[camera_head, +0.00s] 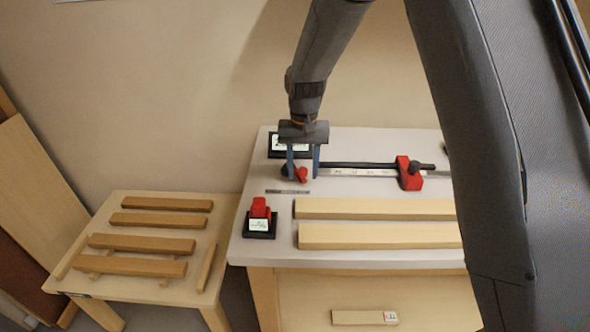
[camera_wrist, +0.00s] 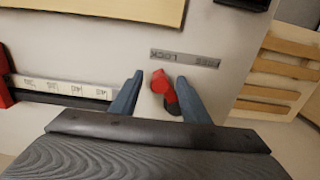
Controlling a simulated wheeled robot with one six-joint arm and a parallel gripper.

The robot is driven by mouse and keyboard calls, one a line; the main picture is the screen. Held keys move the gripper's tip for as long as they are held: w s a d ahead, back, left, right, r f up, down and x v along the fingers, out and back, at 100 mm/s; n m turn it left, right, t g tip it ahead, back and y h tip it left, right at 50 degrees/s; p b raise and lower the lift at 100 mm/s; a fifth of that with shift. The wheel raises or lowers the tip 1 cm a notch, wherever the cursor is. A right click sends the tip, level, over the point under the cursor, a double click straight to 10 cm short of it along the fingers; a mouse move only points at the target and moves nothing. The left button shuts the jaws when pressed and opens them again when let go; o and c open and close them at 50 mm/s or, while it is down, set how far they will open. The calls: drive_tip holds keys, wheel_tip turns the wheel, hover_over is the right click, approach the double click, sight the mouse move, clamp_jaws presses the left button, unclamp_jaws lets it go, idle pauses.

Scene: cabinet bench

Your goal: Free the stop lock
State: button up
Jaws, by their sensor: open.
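The stop lock is a small red lever (camera_head: 301,174) at the left end of the ruled rail; it also shows in the wrist view (camera_wrist: 163,86), with a dark pivot below it. It tilts toward the LOCK end of the FREE/LOCK label (camera_wrist: 185,58), which lies flat on the bench (camera_head: 288,191). My gripper (camera_head: 303,174) is open above the bench, its blue fingers on either side of the lever. In the wrist view the gripper (camera_wrist: 152,88) also spans the lever, with gaps beside it; contact cannot be told. A red stop block (camera_head: 409,174) sits farther right on the rail.
The scale rail (camera_head: 350,172) runs right from the lever. A red switch on a black base (camera_head: 260,216) stands at the bench's front left, and a dark sign (camera_head: 278,146) behind. Two long boards (camera_head: 380,235) lie in front. A low stool (camera_head: 140,220) with wooden slats stands left.

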drive_tip(key=shift+c, duration=0.4)
drive_tip(key=c, duration=0.6)
drive_tip(key=shift+s+a, duration=0.25)
drive_tip(key=shift+a, duration=0.2)
drive_tip(key=shift+s+a, duration=0.2)
drive_tip(key=shift+a, duration=0.4)
drive_tip(key=shift+s+a+p, duration=0.15)
drive_tip(key=shift+a+p, duration=0.2)
drive_tip(key=shift+a, duration=0.55)
